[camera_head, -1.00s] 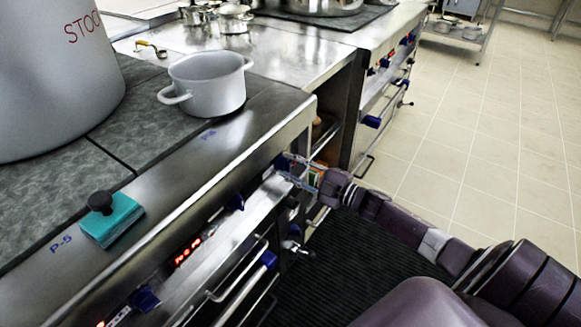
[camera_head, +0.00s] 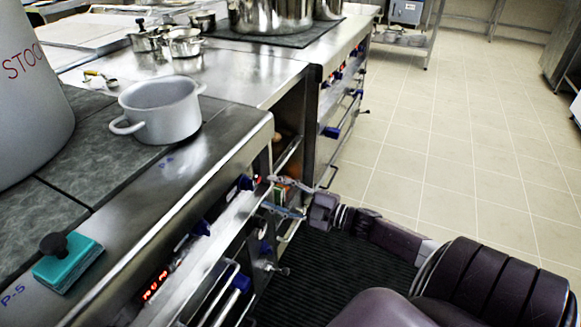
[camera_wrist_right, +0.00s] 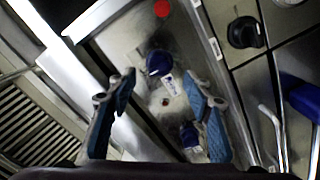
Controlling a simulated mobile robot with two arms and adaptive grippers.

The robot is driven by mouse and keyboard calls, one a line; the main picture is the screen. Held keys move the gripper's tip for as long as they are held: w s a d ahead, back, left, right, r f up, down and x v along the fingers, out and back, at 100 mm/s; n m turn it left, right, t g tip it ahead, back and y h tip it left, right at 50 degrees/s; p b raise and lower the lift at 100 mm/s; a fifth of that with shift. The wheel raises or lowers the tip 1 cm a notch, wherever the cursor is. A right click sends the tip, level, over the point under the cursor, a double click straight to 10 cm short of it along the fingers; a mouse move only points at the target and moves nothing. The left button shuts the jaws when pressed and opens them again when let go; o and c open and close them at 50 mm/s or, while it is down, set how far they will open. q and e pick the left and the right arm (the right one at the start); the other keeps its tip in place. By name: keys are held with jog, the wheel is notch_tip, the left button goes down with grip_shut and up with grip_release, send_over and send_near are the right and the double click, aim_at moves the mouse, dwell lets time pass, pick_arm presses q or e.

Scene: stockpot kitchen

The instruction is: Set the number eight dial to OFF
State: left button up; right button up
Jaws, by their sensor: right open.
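The near stove's front panel carries several blue dials. The one closest to my right gripper (camera_head: 285,196) is the far-end dial (camera_head: 246,183), with a small red light beside it. I cannot read a number on it. My right gripper is open and empty, just off the panel to the right of this dial. In the right wrist view, a blue dial (camera_wrist_right: 158,62) lies between the gripper's spread fingers (camera_wrist_right: 160,85), with a small white label by it. Another blue dial (camera_wrist_right: 189,135) shows close to the right finger. My left gripper is not in view.
A grey pot (camera_head: 162,110) and a large stockpot (camera_head: 30,100) stand on the near stove top. A teal sponge (camera_head: 68,265) with a black knob lies near its edge. Oven handles (camera_head: 228,300) jut out below the dials. The tiled floor (camera_head: 430,170) at right is clear.

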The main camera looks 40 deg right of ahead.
jog(key=shift+v, duration=2.7)
